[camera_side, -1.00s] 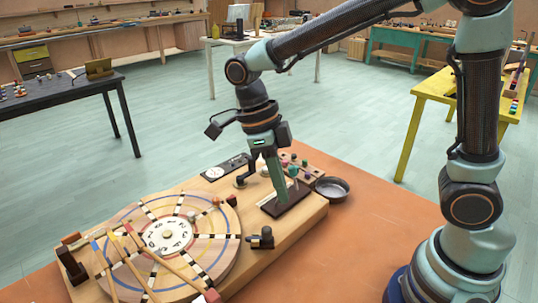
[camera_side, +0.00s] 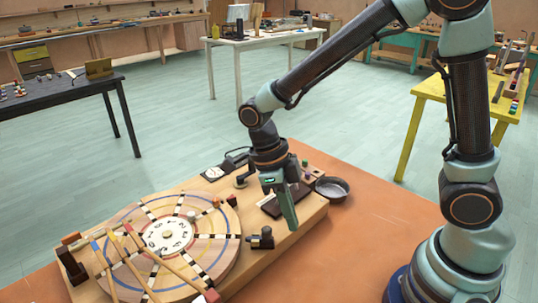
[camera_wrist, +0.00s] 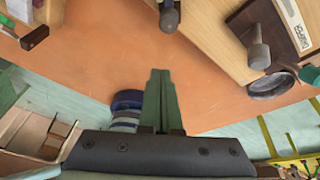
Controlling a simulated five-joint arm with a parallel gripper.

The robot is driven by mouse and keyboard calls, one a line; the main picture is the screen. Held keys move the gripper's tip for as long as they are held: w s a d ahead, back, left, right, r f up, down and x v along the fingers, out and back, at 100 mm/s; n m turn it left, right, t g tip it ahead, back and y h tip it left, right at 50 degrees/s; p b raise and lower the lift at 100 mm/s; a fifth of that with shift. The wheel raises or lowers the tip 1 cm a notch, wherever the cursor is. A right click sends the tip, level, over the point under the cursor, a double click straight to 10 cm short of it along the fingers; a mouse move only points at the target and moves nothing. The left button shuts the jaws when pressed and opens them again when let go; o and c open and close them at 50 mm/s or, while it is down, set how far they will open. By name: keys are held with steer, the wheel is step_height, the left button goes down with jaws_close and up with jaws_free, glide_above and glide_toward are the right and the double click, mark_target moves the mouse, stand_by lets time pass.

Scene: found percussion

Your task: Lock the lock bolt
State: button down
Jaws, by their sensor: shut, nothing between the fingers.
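The lock bolt (camera_side: 262,239) looks like a short dark cylinder in a dark mount on the front edge of the wooden board, right of the numbered wheel (camera_side: 200,272). In the wrist view, a dark knob-ended piece at the top centre appears to be the bolt (camera_wrist: 168,16). My gripper (camera_side: 291,224) points down just right of the bolt, near the board's front edge, apart from it. In the wrist view my shut, empty gripper (camera_wrist: 160,74) lies over orange table, below the knob. Whether the bolt is locked cannot be told.
A dark plate (camera_side: 270,207) lies behind my gripper; a lever with a grey knob (camera_wrist: 258,55) stands there in the wrist view. A round metal pan (camera_side: 332,187) sits right of the board. Mallets (camera_side: 136,268) lie across the wheel. The orange table (camera_side: 370,240) is clear in front.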

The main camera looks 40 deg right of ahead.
mark_target(264, 230)
steer(key=shift+w+a+f, duration=0.4)
steer(key=shift+w+f, duration=0.25)
steer(key=shift+f, duration=0.15)
steer(key=shift+w+a+f, duration=0.4)
steer(key=shift+w+f, duration=0.2)
steer(key=shift+f, duration=0.15)
steer(key=shift+w+a, duration=0.9)
steer(key=shift+a, duration=0.05)
